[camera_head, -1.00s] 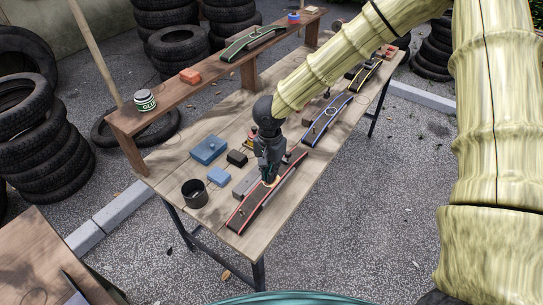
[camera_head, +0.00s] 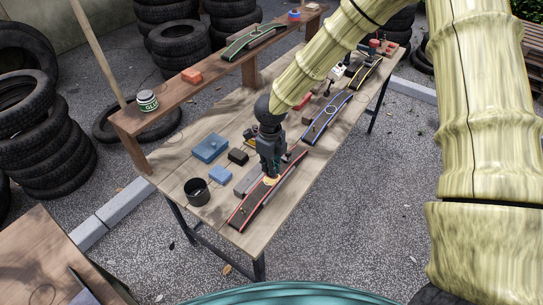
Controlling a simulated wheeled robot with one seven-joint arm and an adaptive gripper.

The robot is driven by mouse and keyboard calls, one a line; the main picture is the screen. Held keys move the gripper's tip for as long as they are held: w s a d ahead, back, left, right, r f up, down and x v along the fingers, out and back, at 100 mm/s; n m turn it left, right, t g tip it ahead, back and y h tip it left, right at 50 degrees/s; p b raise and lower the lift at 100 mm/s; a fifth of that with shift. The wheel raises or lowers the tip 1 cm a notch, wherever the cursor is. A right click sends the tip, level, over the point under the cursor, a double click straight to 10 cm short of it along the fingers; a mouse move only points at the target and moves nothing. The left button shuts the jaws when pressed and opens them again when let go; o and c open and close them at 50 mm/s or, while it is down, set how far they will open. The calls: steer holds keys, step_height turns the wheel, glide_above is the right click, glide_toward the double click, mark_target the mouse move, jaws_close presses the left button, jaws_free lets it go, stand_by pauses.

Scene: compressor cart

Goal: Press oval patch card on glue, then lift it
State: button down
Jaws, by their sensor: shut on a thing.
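My gripper (camera_head: 271,176) points down over the middle of the red-edged dark strip (camera_head: 250,205) on the workbench. It is shut on a small pale-orange piece, seemingly the oval patch card (camera_head: 271,181), at the strip's top face. Whether the card touches the strip or hangs just above it is too small to tell. Any glue under the card is hidden. A green-and-white glue can (camera_head: 147,100) stands on the left end of the raised shelf.
Blue-edged (camera_head: 327,119) and yellow-edged (camera_head: 365,73) strips lie farther along the bench (camera_head: 178,172). A black cup (camera_head: 197,191), a blue box (camera_head: 210,148), a light-blue block (camera_head: 220,174) and a small black block (camera_head: 238,157) are left of my gripper. The shelf (camera_head: 200,91) runs along the back.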

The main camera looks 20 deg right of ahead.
steer(key=m, duration=0.5)
steer(key=shift+w+d+r+p, duration=0.2)
steer(key=shift+w+p, duration=0.1)
steer(key=shift+p, duration=0.1)
steer(key=m, duration=0.3)
steer(key=shift+w, duration=0.2)
steer(key=m, duration=0.1)
steer(key=m+p, duration=0.1)
steer(key=m, duration=0.2)
steer(key=shift+w+d+r+m, duration=0.2)
steer(key=shift+w+m, duration=0.15)
steer(key=shift+m, duration=0.05)
steer(key=m, duration=0.4)
steer(key=shift+w+d+m+p, duration=0.15)
steer(key=shift+w+m+p, duration=0.25)
steer(key=shift+f, duration=0.1)
steer(key=shift+f+b, duration=1.95)
steer(key=shift+f, duration=1)
steer(key=shift+f+b, duration=0.3)
steer(key=shift+f, duration=0.1)
steer(key=shift+r, duration=0.1)
